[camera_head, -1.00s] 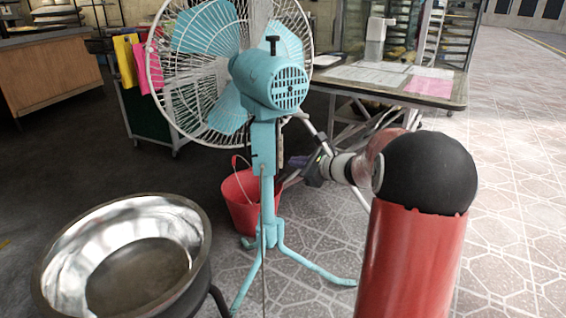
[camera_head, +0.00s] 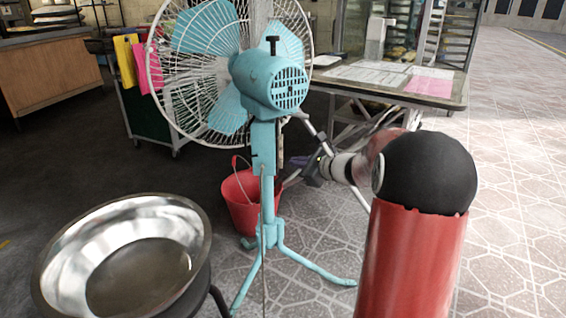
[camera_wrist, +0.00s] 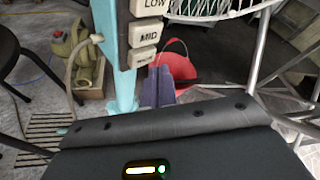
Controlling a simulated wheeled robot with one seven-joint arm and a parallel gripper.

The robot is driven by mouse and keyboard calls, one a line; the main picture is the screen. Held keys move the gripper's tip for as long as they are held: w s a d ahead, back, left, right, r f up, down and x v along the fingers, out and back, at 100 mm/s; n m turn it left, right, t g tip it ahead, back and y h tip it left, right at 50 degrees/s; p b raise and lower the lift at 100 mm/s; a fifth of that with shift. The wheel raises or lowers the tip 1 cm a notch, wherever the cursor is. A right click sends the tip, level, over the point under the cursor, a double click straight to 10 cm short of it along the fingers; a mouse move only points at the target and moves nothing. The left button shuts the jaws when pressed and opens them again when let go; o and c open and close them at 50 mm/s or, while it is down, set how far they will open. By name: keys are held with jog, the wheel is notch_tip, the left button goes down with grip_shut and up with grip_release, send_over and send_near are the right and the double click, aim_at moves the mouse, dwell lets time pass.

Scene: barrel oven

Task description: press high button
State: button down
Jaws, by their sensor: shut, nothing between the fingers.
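The light-blue fan (camera_head: 272,85) stands upright in the head view, its back to the camera. In the wrist view, a column of cream buttons runs down its blue post: a LOW button (camera_wrist: 152,5), a MID button (camera_wrist: 146,35) and a lower button (camera_wrist: 143,57). The lower button's label is too small to read. My gripper (camera_wrist: 158,88) is shut and empty, its dark fingertips just below and to the right of the lower button. Contact cannot be made out. In the head view my gripper (camera_head: 296,161) is beside the fan's post; the buttons are hidden there.
A red bucket (camera_head: 241,203) stands behind the fan's post. A metal basin (camera_head: 65,250) is at the front left. A table with papers (camera_head: 372,75) is behind right. Tiled floor at the right is clear.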

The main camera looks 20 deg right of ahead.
dwell(0.4)
jog(key=shift+w+a, duration=0.2)
jog(key=shift+a, duration=0.15)
jog(key=shift+w+a+b, duration=0.15)
jog(key=shift+a+b, duration=0.25)
jog(key=shift+b, duration=0.05)
dwell(0.5)
jog(key=shift+d, duration=0.1)
jog(key=shift+s+d, duration=0.35)
jog(key=shift+d, duration=0.35)
jog(key=shift+s+d+p, duration=0.1)
jog(key=shift+s+d, duration=0.25)
jog(key=shift+d, duration=0.45)
jog(key=shift+s+d+p, duration=0.15)
jog(key=shift+s+d, duration=0.15)
jog(key=shift+d, duration=0.45)
jog(key=shift+s+d+p, duration=0.1)
jog(key=shift+s+d, duration=0.25)
jog(key=shift+d, duration=0.45)
